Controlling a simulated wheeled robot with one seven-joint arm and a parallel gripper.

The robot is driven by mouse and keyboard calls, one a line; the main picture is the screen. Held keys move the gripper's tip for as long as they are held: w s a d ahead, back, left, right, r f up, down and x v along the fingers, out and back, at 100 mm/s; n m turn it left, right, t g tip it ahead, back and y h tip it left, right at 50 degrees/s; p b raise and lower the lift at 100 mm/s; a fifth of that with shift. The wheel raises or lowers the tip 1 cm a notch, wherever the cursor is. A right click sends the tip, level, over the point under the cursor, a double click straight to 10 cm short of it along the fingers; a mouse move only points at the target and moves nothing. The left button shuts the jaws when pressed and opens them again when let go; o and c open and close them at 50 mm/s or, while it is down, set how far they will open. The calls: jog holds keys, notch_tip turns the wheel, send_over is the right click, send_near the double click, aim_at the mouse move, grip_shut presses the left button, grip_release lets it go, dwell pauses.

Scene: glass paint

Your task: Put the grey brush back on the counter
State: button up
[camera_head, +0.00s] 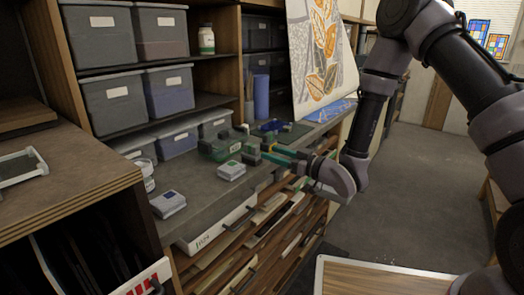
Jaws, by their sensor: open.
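The grey counter (195,180) runs along the shelving on the left and centre. My gripper (258,153) reaches in from the right, low over the counter's front edge. It is open, beside a green case (222,147).
Small labelled boxes (231,170) and (168,204) stand on the counter, with jars at its left. A blue cylinder (261,96) stands at the back near a leaf-patterned panel (318,50). Racks of sheets lie below. A wood-topped surface (380,280) is at the bottom.

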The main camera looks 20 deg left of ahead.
jog(key=v, duration=0.5)
jog(key=w+d+r+m+t+h, duration=0.4)
jog(key=w+d+r+h, duration=0.35)
jog(key=w+d, duration=0.35)
jog(key=d+r+m+h, duration=0.4)
jog(key=d+r+h, duration=0.1)
jog(key=d+r, duration=0.5)
jog(key=s+d+r+m+g+h, duration=0.25)
jog(key=s+d+r+m, duration=0.4)
jog(key=s+d, duration=0.55)
jog(key=s+d+r+m+g, duration=0.1)
jog(key=s+d+r+m, duration=0.1)
jog(key=s, duration=1.1)
jog(key=shift+r+m+y, duration=0.3)
jog(key=shift+r+m, duration=0.35)
jog(key=shift+r, duration=0.15)
